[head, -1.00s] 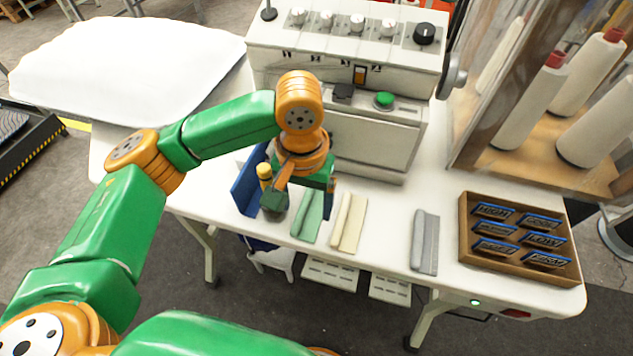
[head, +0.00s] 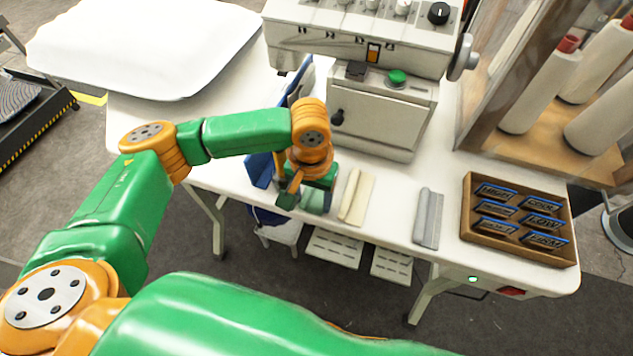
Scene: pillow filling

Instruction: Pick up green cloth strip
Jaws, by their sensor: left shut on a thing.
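The green cloth strip (head: 314,203) lies near the front edge of the white table, mostly hidden under my left gripper (head: 302,200). Only a pale green part of it shows at the table's edge. My left gripper points down over the strip and is shut on it. The fingertips are largely hidden by the gripper's own body. My right gripper is not in view.
A cream cloth strip (head: 356,196) lies just right of the gripper, and a grey strip (head: 428,217) lies farther right. A blue holder (head: 260,170) stands close on the left. The machine (head: 375,120) stands behind. A wooden tray of labels (head: 468,215) is at right.

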